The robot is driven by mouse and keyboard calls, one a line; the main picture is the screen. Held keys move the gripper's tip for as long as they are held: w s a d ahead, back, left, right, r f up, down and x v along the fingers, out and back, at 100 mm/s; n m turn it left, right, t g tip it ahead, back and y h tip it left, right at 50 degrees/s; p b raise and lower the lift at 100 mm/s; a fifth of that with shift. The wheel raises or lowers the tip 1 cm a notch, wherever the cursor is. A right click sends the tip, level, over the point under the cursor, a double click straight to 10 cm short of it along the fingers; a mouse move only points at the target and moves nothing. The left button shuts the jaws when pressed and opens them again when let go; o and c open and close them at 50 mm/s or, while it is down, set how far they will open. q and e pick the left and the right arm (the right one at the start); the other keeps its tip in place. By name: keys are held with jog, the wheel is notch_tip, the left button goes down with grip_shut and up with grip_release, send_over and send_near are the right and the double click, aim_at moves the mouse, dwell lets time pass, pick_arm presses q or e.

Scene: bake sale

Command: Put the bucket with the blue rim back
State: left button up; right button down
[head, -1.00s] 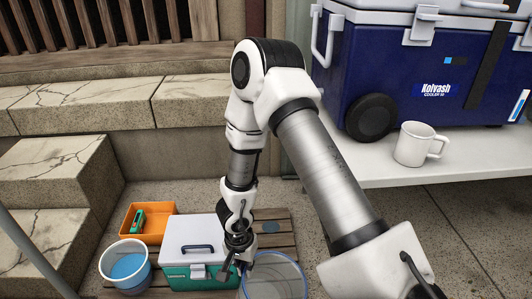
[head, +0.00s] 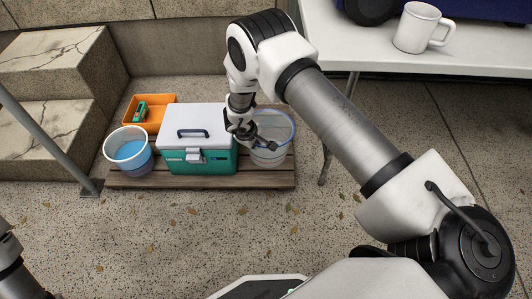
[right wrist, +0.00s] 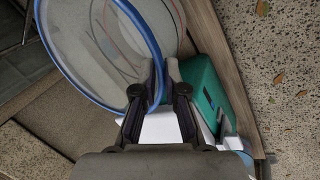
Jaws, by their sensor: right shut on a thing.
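In the right wrist view, the blue rim of the bucket (right wrist: 62,60) passes between the fingertips of the right gripper (right wrist: 163,78). My left gripper is not in view; only part of my left arm shows at the lower left.
A white bucket with blue contents (head: 142,172) and an orange tray (head: 165,102) holding a green item stand left of the cooler. Stone steps (head: 60,70) lie farther left. A white table (head: 470,58) with a white mug (head: 411,35) is at the right.

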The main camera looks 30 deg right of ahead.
aim_at(258, 162)
notch_tip(258, 162, down, 10)
jog(key=b, duration=0.5)
jog(key=shift+r, duration=0.2)
jog(key=c, duration=1.7)
grip_release()
jog(key=o, duration=0.5)
jog(key=shift+c, duration=0.2)
